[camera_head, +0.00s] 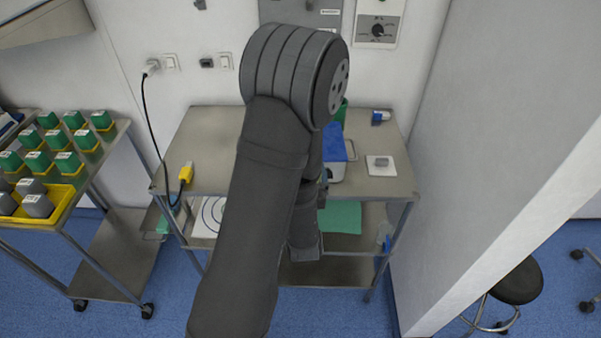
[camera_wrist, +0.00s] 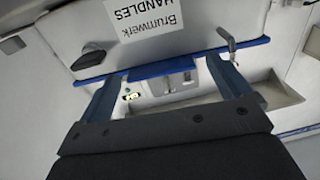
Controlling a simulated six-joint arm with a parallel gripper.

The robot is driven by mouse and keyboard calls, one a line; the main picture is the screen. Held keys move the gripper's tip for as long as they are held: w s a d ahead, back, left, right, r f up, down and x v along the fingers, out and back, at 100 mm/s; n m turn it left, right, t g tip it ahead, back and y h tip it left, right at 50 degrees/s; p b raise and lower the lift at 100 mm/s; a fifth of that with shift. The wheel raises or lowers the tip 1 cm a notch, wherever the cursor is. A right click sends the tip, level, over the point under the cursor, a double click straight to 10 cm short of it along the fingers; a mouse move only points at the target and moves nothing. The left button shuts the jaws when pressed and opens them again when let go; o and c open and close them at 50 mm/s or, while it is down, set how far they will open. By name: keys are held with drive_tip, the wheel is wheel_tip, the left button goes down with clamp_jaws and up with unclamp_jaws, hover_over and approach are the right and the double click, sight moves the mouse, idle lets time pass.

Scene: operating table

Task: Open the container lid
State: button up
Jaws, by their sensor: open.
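The container (camera_head: 336,158) stands on the metal cart behind my arm in the head view. Its lid (camera_head: 334,142) is blue and its lower part is pale; my arm hides its left side. In the wrist view my gripper (camera_wrist: 162,67) has its two fingers wide apart with nothing held between them. A blue strip (camera_wrist: 165,67), apparently an edge of the container, runs across close to the fingertips, with a pale latch-like part (camera_wrist: 176,84) under it. I cannot tell whether the fingers touch it.
The cart top (camera_head: 215,135) has free room at left. A yellow item (camera_head: 186,172) with a black cable lies there. A white pad (camera_head: 381,166) and a small blue-white item (camera_head: 380,117) are at right. A labelled panel (camera_wrist: 145,20) with a dark handle (camera_wrist: 88,60) shows in the wrist view.

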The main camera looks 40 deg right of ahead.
drive_tip(key=shift+c, duration=0.2)
drive_tip(key=c, duration=1.3)
drive_tip(key=shift+r+g+y, duration=0.3)
drive_tip(key=shift+r+g, duration=0.1)
drive_tip(key=shift+r, duration=0.65)
drive_tip(key=shift+c, duration=0.3)
drive_tip(key=shift+g+y, duration=0.7)
drive_tip(key=r, duration=0.4)
drive_tip(key=shift+w+d, duration=0.3)
drive_tip(key=shift+w, duration=0.05)
wheel_tip(320, 180, up, 6)
drive_tip(key=w+d, duration=0.2)
drive_tip(key=shift+w+r, duration=0.15)
drive_tip(key=w+d+r, duration=0.9)
drive_tip(key=w+d, duration=0.3)
drive_tip(key=w, duration=0.2)
drive_tip(key=shift+s+f, duration=0.1)
drive_tip(key=shift+f, duration=0.1)
